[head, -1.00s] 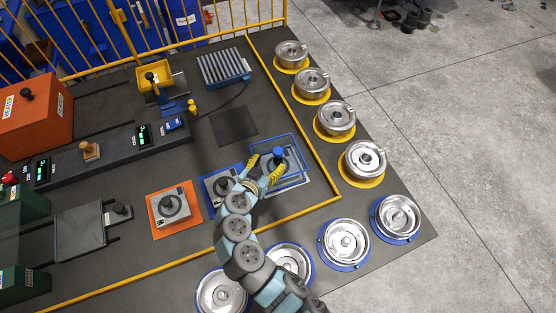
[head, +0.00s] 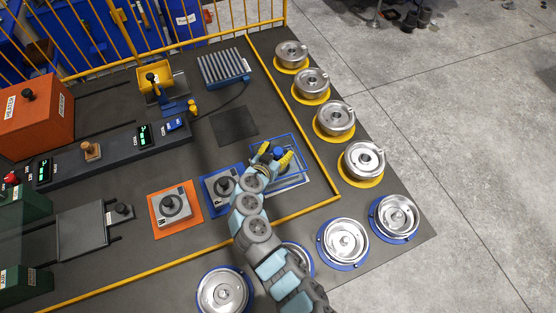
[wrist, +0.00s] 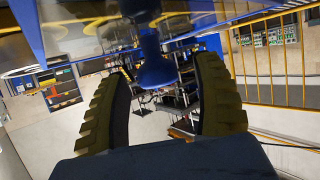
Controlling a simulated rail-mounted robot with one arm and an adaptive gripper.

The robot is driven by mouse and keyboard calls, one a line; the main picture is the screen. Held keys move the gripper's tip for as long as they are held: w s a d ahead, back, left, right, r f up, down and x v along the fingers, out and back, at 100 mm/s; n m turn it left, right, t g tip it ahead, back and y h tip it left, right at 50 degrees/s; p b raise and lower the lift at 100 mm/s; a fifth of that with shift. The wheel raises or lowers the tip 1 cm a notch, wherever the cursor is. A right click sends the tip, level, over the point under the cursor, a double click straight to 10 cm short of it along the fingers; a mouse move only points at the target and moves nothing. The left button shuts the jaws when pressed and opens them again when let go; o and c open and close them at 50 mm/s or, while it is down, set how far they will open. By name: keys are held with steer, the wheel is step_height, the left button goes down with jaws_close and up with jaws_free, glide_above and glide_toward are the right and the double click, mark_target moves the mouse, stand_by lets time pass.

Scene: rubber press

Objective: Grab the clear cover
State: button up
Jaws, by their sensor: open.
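The clear cover (head: 293,142) is a see-through box with blue edges and a blue knob (head: 278,152) on top. It stands over a pale base right of the blue plate. My gripper (head: 272,156) is at the cover's top with its two yellow fingers apart on either side of the knob. In the wrist view the blue knob (wrist: 157,68) sits between my open fingers, with a gap on each side. The cover's blue edge (wrist: 260,17) crosses the top of that view. My arm hides the cover's near left part.
A blue plate (head: 208,193) with a grey fixture lies left of the cover, partly behind my arm. An orange plate (head: 155,222) with a similar fixture is farther left. Metal pots (head: 361,160) on yellow and blue rings line the right and front. A dark mat (head: 234,125) lies behind.

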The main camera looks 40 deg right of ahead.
steer(key=shift+d+f, duration=0.1)
steer(key=shift+d, duration=0.05)
jaws_close()
stand_by(0.4)
